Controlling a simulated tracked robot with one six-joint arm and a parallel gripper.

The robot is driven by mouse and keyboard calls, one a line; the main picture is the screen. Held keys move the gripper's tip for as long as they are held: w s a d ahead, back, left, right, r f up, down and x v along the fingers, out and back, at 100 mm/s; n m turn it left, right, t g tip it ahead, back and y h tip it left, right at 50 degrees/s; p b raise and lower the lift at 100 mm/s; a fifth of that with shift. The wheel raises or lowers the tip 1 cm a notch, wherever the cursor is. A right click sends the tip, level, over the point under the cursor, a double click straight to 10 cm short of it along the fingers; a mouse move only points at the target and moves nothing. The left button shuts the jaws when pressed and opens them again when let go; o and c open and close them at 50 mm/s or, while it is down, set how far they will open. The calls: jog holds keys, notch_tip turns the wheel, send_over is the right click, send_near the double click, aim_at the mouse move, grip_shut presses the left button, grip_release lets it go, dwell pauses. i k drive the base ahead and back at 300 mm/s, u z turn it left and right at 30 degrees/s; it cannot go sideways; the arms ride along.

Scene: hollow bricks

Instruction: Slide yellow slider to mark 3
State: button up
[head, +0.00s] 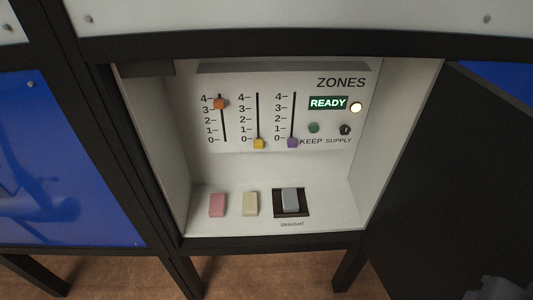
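The yellow slider (258,144) is the middle of three sliders on a white panel (210,145) inside an open cabinet. It sits at the bottom of its slot, at or just below mark 0. Its scale runs from 0 to 4, and mark 3 (242,108) is in the upper part. The slot above the slider is clear. My gripper's fingers do not show. A grey piece at the bottom right corner may be part of my arm, but it is too cut off to tell.
An orange slider (221,103) at left sits between 3 and 4. A purple slider (292,143) is near 0. A READY sign (328,103) glows. The dark door (450,190) hangs open at right.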

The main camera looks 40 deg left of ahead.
aim_at(258, 143)
jog(key=z, duration=0.1)
jog(key=k, duration=1.35)
jog(key=u, duration=2.15)
jog(key=i, duration=1.05)
jog(key=z, duration=0.1)
